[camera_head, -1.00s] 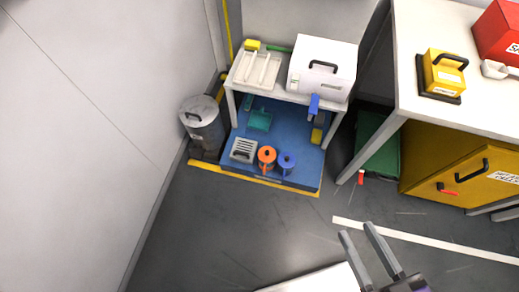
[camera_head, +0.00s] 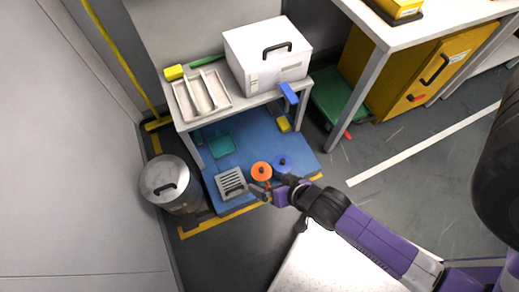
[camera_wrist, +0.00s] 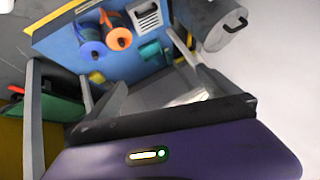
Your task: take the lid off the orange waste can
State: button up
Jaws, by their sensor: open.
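The orange waste can (camera_head: 261,171) stands on the blue mat under the small grey table, with its orange lid on top. In the wrist view the orange can (camera_wrist: 118,40) shows at the upper left, beyond the fingers. My gripper (camera_head: 257,191) is open and empty, in front of the can and partly covering its lower part in the head view. In the wrist view my gripper's fingers (camera_wrist: 157,84) are spread wide with nothing between them. A gap to the can shows there, but its exact size is hard to tell.
A blue can (camera_head: 283,164) stands close right of the orange one, and a grey slotted box (camera_head: 231,182) close left. The table (camera_head: 186,124) overhangs behind them. A grey lidded bin (camera_head: 170,186) stands at the left. Dark floor lies in front of the mat (camera_head: 222,205).

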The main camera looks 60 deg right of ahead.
jog(key=w+d+f+m+g+b, duration=0.2)
jog(key=w+d+f+m+b, duration=0.15)
jog(key=f, duration=0.55)
jog(key=w+d+f+m+g+b, duration=0.3)
jog(key=w+d+f+b, duration=0.1)
jog(key=f, duration=0.5)
jog(key=m+g+y+b, duration=0.2)
jog(key=m+g+b, duration=0.1)
jog(key=m+b, duration=0.15)
send_over(262, 169)
notch_tip(262, 169, down, 4)
jog(key=shift+w+a+r+b, duration=0.1)
jog(key=shift+w+a+b, duration=0.05)
jog(key=shift+b, duration=0.25)
jog(key=shift+w+d, duration=0.15)
jog(key=shift+d, duration=0.1)
jog(key=shift+b, duration=0.35)
jog(key=f+b, duration=0.2)
jog(key=f, duration=0.1)
jog(key=f+b, duration=0.2)
jog(key=f, duration=0.2)
jog(key=shift+s+a+f, duration=0.1)
jog(key=shift+s+f, duration=0.1)
jog(key=shift+f, duration=0.1)
jog(key=c, duration=1.2)
jog(key=shift+o, duration=0.2)
jog(key=shift+r, duration=0.15)
